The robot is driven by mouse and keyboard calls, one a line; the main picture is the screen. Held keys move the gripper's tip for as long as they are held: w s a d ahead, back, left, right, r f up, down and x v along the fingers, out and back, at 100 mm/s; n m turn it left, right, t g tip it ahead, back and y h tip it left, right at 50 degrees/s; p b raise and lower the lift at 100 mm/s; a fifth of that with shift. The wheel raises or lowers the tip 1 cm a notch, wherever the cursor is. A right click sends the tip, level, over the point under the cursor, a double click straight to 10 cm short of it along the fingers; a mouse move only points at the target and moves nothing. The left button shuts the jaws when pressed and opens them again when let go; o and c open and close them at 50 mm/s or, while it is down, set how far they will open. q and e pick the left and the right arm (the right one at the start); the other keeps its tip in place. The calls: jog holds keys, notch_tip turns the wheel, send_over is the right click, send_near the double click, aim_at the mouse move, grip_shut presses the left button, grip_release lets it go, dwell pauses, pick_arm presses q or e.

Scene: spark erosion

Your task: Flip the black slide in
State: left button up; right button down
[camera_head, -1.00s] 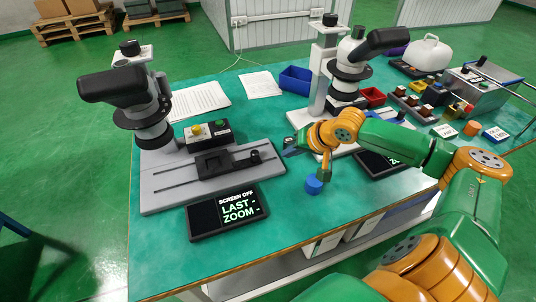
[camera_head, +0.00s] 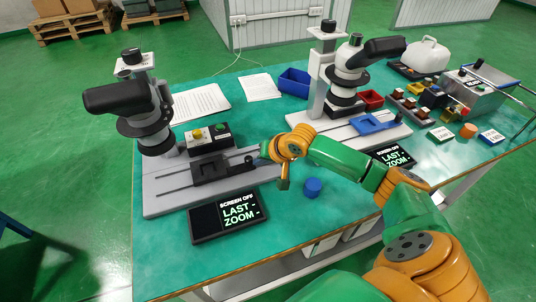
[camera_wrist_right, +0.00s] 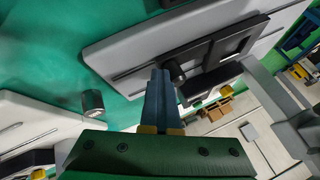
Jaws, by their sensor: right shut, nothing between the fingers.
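The black slide (camera_head: 210,168) lies on the grey base of the left microscope, with a flat frame and an arm ending in a round dark knob (camera_head: 249,160) at its right. In the right wrist view, the slide's black frame (camera_wrist_right: 232,45) and its knob (camera_wrist_right: 176,72) show just beyond my fingers. My right gripper (camera_head: 262,151) is beside the knob, at the right end of the slide. Its blue-grey fingers (camera_wrist_right: 160,85) are closed together and empty. Whether they touch the knob I cannot tell. My left gripper is not in view.
The left microscope (camera_head: 140,115) stands behind the slide. A black screen unit (camera_head: 228,215) lies in front of the base. A blue cylinder (camera_head: 313,187) stands on the table. The right microscope (camera_head: 345,75) has a blue slide (camera_head: 372,124) on its base.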

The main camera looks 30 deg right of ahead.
aim_at(222, 173)
jog(key=a+p, duration=0.1)
jog(key=a, duration=0.2)
jog(key=w+a+p, duration=0.1)
jog(key=a, duration=0.2)
jog(key=w+a+p, duration=0.1)
jog(key=a, duration=0.3)
jog(key=shift+w+r, duration=0.15)
jog(key=shift+r, duration=0.05)
jog(key=shift+d+f, duration=0.1)
jog(key=shift+d, duration=0.1)
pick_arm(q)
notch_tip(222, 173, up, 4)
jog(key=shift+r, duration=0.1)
pick_arm(e)
jog(key=shift+a, duration=0.1)
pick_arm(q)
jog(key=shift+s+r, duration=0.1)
